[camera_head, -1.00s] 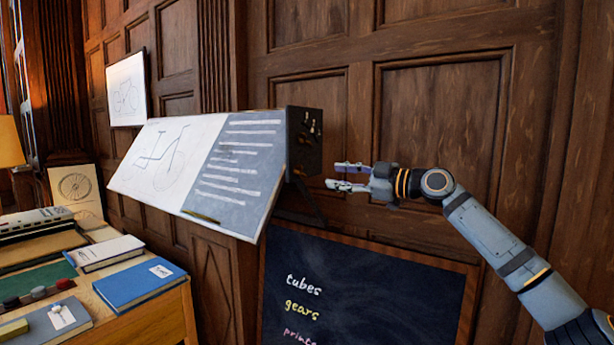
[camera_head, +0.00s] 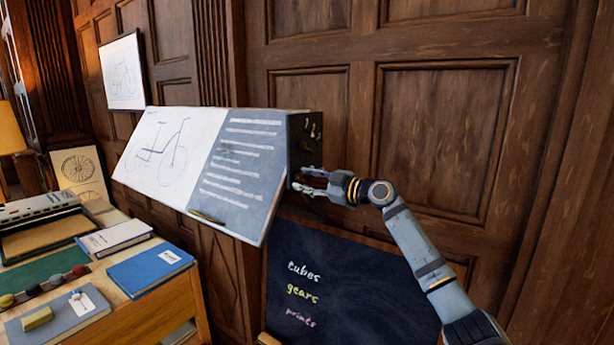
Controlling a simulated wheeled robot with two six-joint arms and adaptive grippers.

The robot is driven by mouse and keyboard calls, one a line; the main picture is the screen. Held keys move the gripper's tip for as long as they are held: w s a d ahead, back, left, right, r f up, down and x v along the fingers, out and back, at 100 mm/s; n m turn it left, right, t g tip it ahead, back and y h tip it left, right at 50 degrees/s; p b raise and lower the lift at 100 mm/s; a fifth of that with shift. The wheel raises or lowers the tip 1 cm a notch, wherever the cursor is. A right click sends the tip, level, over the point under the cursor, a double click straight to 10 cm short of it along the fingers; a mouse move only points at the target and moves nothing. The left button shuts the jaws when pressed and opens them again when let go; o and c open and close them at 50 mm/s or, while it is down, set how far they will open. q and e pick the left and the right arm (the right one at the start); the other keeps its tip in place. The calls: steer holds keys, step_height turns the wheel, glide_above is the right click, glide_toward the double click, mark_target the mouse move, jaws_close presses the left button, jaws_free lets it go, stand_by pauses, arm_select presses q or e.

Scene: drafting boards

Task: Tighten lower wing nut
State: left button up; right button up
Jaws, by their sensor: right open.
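The drafting board (camera_head: 238,175) is tilted on the wall, with a bicycle drawing on white paper and a blue-grey text panel. Its dark right side panel (camera_head: 304,153) carries several small brass-coloured fittings (camera_head: 312,130). The lower part of that panel is partly behind my right gripper (camera_head: 308,181), and I cannot make out the lower wing nut clearly. My right gripper points left with its fingers open, at the lower part of the side panel. I cannot tell whether the fingers touch it. My left gripper is not in view.
A chalkboard (camera_head: 330,285) with chalk words stands below the board. A wooden desk (camera_head: 185,310) at the left holds books, including a blue one (camera_head: 150,268). A framed bicycle drawing (camera_head: 122,72) hangs on the panelled wall. Wall space right of my arm is clear.

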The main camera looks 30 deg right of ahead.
steer(key=shift+c, duration=0.4)
jaws_close()
